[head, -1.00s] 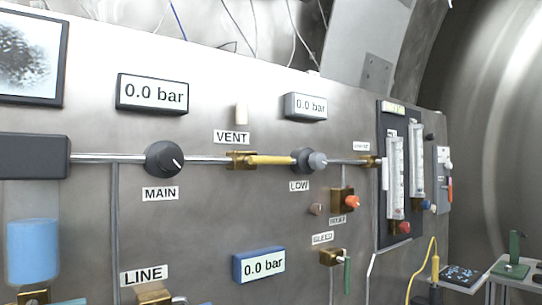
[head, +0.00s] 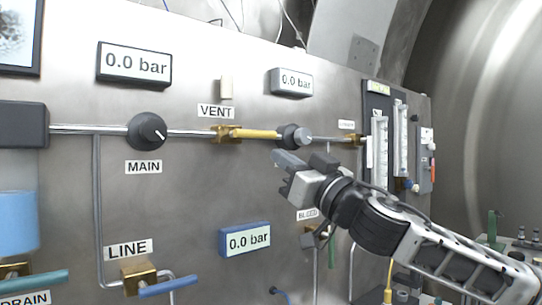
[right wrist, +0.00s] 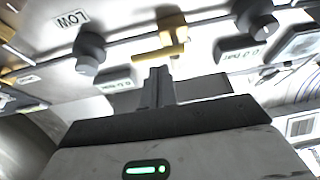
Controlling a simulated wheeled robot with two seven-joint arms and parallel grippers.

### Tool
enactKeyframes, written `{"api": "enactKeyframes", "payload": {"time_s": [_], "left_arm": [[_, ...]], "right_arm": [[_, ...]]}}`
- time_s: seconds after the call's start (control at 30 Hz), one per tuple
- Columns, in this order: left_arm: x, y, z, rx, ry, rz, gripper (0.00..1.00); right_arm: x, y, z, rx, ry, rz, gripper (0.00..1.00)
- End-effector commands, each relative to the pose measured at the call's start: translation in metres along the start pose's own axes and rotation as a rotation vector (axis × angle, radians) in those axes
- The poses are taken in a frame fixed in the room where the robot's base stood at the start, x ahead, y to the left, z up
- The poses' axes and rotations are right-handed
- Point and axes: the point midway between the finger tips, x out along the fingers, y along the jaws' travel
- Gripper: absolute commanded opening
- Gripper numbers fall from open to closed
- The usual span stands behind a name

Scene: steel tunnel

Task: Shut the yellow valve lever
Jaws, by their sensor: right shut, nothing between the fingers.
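The yellow valve lever (head: 255,134) lies level along the steel pipe under the VENT label (head: 216,111), pointing right from its brass valve body (head: 226,133). It also shows in the right wrist view, as a yellow bar (right wrist: 162,54) beyond the fingertips. My right gripper (head: 281,161) is shut and empty. In the head view its tips appear just below and right of the lever's free end. In the right wrist view the closed fingers (right wrist: 157,80) point towards the lever, with no clear contact. My left gripper is not in view.
The LOW regulator knob (head: 294,136) is close to the lever's right end. The MAIN knob (head: 147,131) is left on the same pipe. A blue-framed gauge (head: 245,239) and a blue LINE lever (head: 168,287) are below. The panel between lever and blue gauge is mostly bare.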

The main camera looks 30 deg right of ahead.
Motion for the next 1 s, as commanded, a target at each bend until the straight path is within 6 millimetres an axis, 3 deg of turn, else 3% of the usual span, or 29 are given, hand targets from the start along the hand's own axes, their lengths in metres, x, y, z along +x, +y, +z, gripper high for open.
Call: {"api": "enactKeyframes", "payload": {"time_s": [0.03,0.17,0.57,0.77,1.0], "left_arm": [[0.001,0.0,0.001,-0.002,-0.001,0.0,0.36],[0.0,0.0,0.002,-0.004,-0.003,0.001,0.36],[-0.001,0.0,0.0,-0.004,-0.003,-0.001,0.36],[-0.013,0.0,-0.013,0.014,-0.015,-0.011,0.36],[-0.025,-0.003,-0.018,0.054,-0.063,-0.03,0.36]], "right_arm": [[-0.003,0.008,-0.024,-0.003,0.041,0.017,0.0],[-0.009,0.017,-0.053,0.01,0.09,0.038,0.0],[-0.007,0.018,-0.059,0.016,0.097,0.041,0.0],[0.017,0.019,-0.066,0.021,0.097,0.04,0.0],[0.069,0.021,-0.072,0.019,0.098,0.04,0.0]]}}
